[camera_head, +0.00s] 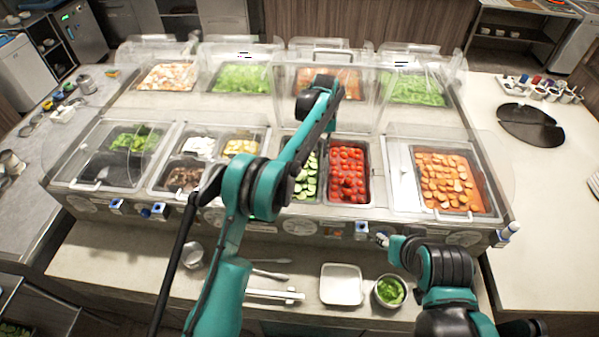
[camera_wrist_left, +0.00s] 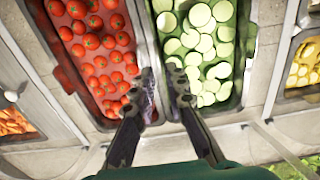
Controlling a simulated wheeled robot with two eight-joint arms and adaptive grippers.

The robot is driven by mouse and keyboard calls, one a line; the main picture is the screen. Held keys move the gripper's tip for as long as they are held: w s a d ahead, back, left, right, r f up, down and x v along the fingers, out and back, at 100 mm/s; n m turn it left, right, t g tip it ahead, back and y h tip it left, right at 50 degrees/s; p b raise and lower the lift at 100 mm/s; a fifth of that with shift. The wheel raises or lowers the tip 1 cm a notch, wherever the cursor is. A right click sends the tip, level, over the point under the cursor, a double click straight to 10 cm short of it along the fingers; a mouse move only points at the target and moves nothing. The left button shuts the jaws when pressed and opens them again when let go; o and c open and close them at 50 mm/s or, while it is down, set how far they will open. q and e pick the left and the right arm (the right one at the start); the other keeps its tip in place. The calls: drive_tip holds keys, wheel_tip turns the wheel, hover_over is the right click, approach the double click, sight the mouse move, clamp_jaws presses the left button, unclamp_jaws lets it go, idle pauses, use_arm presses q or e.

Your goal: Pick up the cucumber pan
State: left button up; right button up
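The cucumber pan (camera_wrist_left: 247,55) is a metal well insert full of cucumber slices (camera_wrist_left: 205,45). It sits in the counter beside the tomatoes (camera_wrist_left: 95,45). In the head view the cucumber slices (camera_head: 307,180) are partly hidden behind my left arm. My left gripper (camera_wrist_left: 164,88) is open, with its two dark fingers apart over the near end of the rims between the cucumber and tomato pans. Whether a finger touches the rim I cannot tell. My right gripper (camera_head: 384,240) is low at the counter front, too small to tell its opening.
Clear lids (camera_head: 420,130) stand around the wells. Carrot slices (camera_head: 450,182) are to the right, and egg and mushroom wells are left. A white square dish (camera_head: 341,285) and a bowl of greens (camera_head: 390,290) stand on the front shelf.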

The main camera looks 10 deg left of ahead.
use_arm(q)
wheel_tip(320, 180, down, 6)
drive_tip(key=shift+w+d+r, duration=0.1)
drive_tip(key=shift+w+d, duration=0.05)
clamp_jaws()
drive_tip(key=shift+r, duration=0.15)
